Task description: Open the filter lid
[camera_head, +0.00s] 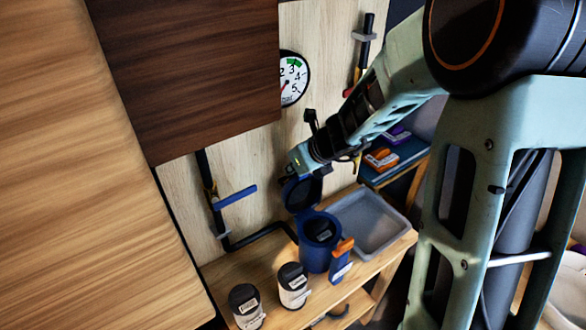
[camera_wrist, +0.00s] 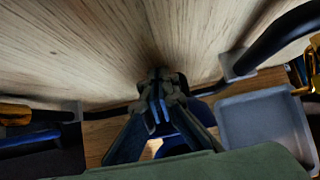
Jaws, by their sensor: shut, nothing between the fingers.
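The blue filter housing (camera_head: 314,258) stands on the wooden bench, with a dark cartridge (camera_head: 321,230) showing in its open top. Its blue lid (camera_head: 302,195) is swung up on the wall side, standing roughly upright. My gripper (camera_wrist: 160,78) is shut and empty, its fingertips close together in the wrist view. In the head view my wrist is just above the raised lid, and the fingertips are hard to make out. A blue rounded part (camera_wrist: 201,112), probably the lid, shows behind the fingers in the wrist view. I cannot tell whether the fingers touch it.
A grey tray (camera_head: 397,234) sits right of the housing; it also shows in the wrist view (camera_wrist: 262,130). Two dark-topped canisters (camera_head: 293,285) (camera_head: 246,306) and an orange-handled blue item (camera_head: 341,262) stand in front. A pipe with a blue lever (camera_head: 235,196) runs along the wall.

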